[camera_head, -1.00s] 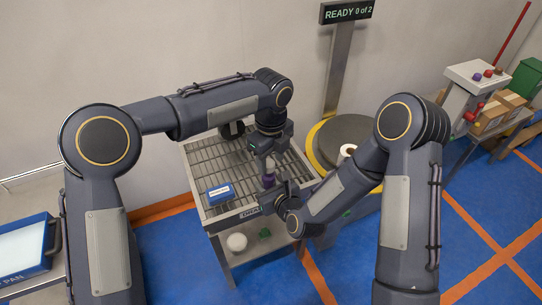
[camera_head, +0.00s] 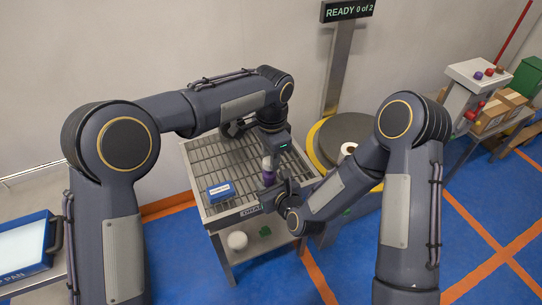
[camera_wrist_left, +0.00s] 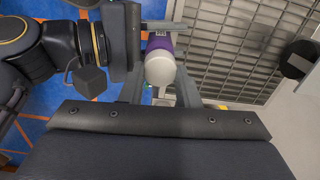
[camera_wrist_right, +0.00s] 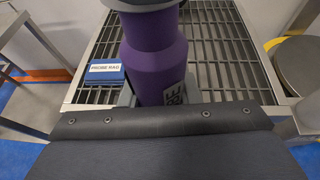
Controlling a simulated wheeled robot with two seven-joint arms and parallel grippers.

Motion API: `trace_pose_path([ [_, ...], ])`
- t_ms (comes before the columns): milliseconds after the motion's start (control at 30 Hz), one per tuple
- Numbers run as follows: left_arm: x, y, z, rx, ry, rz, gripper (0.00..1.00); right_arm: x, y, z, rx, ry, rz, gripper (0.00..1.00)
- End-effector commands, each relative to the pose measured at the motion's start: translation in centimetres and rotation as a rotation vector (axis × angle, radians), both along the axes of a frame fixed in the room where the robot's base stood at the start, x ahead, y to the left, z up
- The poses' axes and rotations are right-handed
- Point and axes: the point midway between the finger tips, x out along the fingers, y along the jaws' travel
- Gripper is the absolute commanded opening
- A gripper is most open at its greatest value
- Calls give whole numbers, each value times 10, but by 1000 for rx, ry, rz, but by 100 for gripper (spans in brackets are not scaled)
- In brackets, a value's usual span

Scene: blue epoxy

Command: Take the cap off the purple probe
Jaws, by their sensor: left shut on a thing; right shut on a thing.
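The purple probe (camera_head: 269,177) stands upright above the front part of the rack, with a pale grey-white cap (camera_head: 266,163) on its upper end. My right gripper (camera_head: 280,193) is shut on the probe's body from the right. My left gripper (camera_head: 268,158) comes from above and is shut on the cap. In the left wrist view the cap (camera_wrist_left: 160,66) lies between its grey fingers, with purple (camera_wrist_left: 157,42) just beyond it. I see no clear gap between cap and probe.
The wire rack table (camera_head: 208,170) lies under both grippers. A round dark plate (camera_head: 348,138) with a yellow rim stands to the right. A white ball (camera_head: 237,241) is on the lower shelf.

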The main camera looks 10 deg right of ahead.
Motion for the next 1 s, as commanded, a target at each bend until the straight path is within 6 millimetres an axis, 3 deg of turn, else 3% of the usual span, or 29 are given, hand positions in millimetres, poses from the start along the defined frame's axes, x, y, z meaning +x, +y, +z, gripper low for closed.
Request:
trace_pose_path([
  [200,5,0,3,-10,-20,614,2,-4,6,0,-2,1,21,0],
  [400,5,2,3,-10,-22,1022,2,-4,6,0,-1,2,20,0],
  [500,5,3,3,-11,-21,1113,2,-4,5,0,-1,2,20,0],
  [1000,5,3,3,-10,-20,1111,2,-1,2,0,0,0,5,0],
])
